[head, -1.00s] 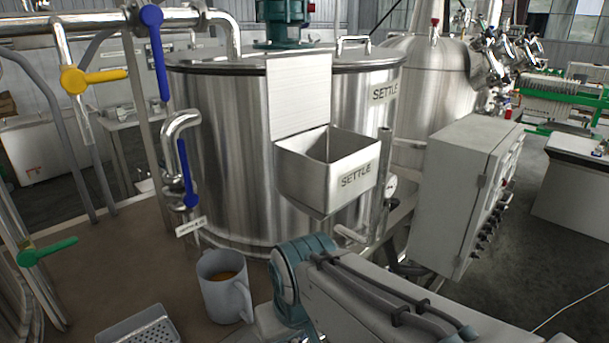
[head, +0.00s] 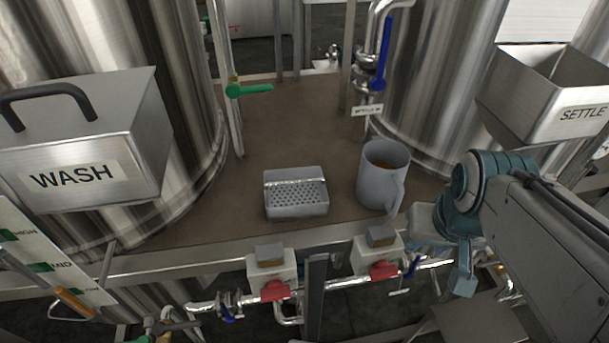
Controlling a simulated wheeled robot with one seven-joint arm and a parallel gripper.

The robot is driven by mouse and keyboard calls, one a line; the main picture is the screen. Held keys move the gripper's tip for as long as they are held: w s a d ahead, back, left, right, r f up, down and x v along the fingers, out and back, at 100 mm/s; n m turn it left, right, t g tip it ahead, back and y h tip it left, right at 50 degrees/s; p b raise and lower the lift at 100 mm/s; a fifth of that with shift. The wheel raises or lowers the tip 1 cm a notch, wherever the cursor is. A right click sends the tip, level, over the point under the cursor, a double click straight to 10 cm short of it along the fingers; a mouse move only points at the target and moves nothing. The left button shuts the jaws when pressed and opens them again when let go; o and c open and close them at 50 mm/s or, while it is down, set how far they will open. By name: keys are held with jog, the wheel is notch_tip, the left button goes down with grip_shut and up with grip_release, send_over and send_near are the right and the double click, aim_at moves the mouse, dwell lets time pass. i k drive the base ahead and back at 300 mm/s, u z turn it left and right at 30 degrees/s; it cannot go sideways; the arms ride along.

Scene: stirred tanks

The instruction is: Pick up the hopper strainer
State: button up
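A small grey rectangular box with a perforated metal plate (head: 296,193) rests on the brown deck in the middle of the head view. It is the only strainer-like thing I see, and I take it as the hopper strainer. My arm comes in from the right with teal joints. Its pale teal end, my gripper (head: 460,270), hangs low at the deck's front edge, right of the strainer and clear of it. The fingers are too unclear to show whether they are open or shut.
A grey mug (head: 378,180) with brown liquid stands between the strainer and my arm. The WASH hopper (head: 75,165), with a black handle on top, is at left; the SETTLE hopper (head: 550,105) is at right. Red-handled valves (head: 274,290) line the front edge. Deck behind the strainer is clear.

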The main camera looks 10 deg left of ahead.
aim_at(293, 193)
jog(key=u, duration=1.5)
jog(key=k, duration=0.75)
jog(key=z, duration=0.75)
jog(key=i, duration=0.5)
